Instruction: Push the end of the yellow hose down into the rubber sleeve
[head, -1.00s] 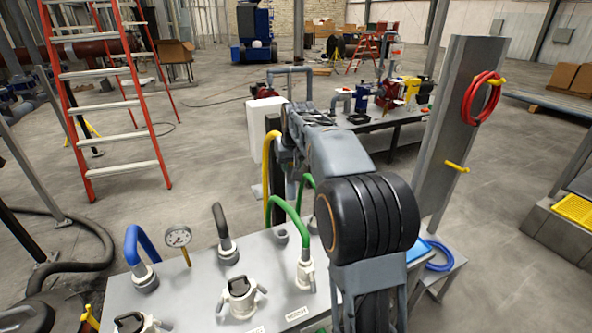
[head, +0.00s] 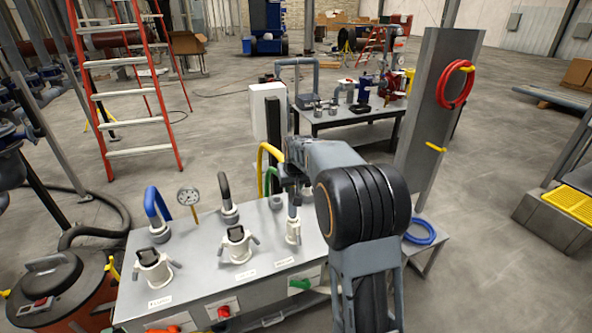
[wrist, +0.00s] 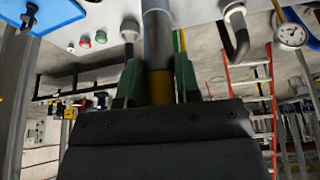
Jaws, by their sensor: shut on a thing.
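The yellow hose (head: 264,153) arches up behind the grey bench and runs to my gripper (head: 291,182). In the wrist view, my gripper (wrist: 158,86) is shut on the yellow hose (wrist: 160,90), between its two dark green fingertips. A grey tube (wrist: 157,40) continues from the yellow part, out past the picture's top edge. I cannot tell whether it is the hose's end piece. The hose's lower tip is not clear.
A green hose (head: 270,180) stands close by. A white coupling (head: 293,231) is in front of the sleeve. Black (head: 224,188) and blue (head: 154,203) hoses and a gauge (head: 188,196) stand to the left. A steel post (head: 437,110) with a red hose rises at right.

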